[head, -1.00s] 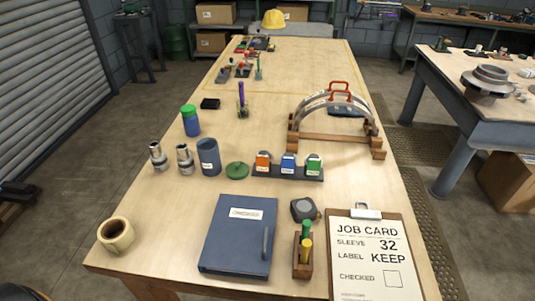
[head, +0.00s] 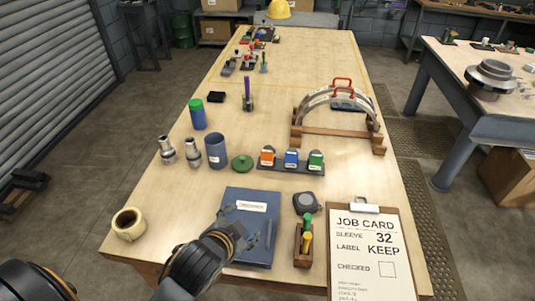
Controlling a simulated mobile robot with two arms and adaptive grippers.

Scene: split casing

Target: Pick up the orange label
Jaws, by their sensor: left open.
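The orange label (head: 267,156) stands at the left end of a dark rack (head: 290,170) in the middle of the table. A blue label (head: 291,159) and a green label (head: 315,160) stand to its right in the same rack. My left gripper (head: 262,236) is open over the blue folder (head: 241,203), nearer to me than the rack and apart from the orange label. Its fingers are small and partly blend with the folder. My right gripper is out of view.
A green lid (head: 242,163) and a blue cup (head: 216,151) stand left of the rack. A tape measure (head: 306,202), a wooden marker holder (head: 303,245) and a job card clipboard (head: 369,250) lie to the right. An arched casing (head: 338,115) stands behind.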

